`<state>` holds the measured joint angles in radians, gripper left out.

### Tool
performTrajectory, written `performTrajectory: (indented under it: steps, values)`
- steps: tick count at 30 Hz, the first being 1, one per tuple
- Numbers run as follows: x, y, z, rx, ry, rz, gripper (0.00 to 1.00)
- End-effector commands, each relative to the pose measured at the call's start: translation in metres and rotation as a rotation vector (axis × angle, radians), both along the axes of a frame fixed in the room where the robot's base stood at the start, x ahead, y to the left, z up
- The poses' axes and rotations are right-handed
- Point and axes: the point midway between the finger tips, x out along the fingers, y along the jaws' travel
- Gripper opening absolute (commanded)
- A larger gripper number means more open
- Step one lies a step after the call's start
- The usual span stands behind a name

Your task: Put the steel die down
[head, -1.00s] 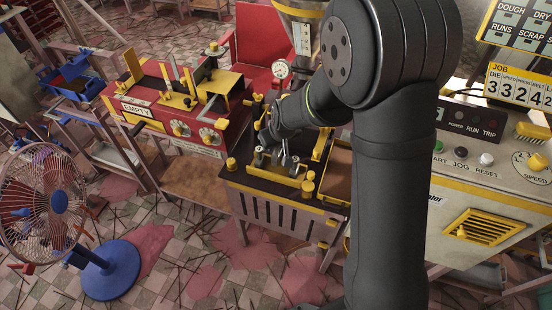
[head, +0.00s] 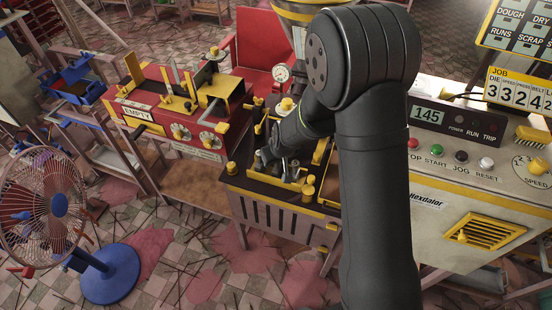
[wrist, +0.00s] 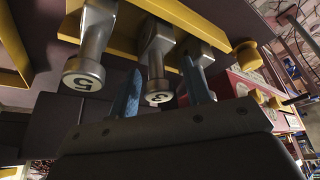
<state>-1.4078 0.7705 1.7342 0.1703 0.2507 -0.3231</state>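Steel dies with numbered round ends stand in a yellow-edged rack (head: 262,178). In the wrist view, the steel die marked 3 (wrist: 157,70) is between the two blue fingertips of my gripper (wrist: 161,90). A gap shows on each side of it, so my gripper looks open around it. The die marked 5 (wrist: 90,50) is to the left, and another steel die (wrist: 200,50) is partly hidden behind the right finger. In the head view, my gripper (head: 272,162) is low over the rack, and its fingers are too small and covered to make out.
A red machine with an EMPTY label (head: 185,128) stands left of the rack. The extruder panel (head: 455,130) with buttons and a 145 display is at the right. A pressure gauge (head: 281,73) stands behind the rack. A blue fan (head: 60,205) is at the lower left.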

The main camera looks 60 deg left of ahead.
Motion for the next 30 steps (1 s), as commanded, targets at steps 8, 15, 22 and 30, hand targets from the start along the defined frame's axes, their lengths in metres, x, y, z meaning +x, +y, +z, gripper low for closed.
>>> performTrajectory:
  steps: [8, 15, 22, 30]
  values:
    - [0.000, 0.000, 0.001, 0.000, 0.000, 0.000, 0.45]
    - [0.000, -0.006, 0.019, 0.002, 0.000, 0.000, 0.45]
    - [-0.001, -0.021, 0.055, 0.003, 0.000, 0.000, 0.45]
    - [-0.002, -0.037, 0.095, 0.003, -0.001, 0.000, 0.45]
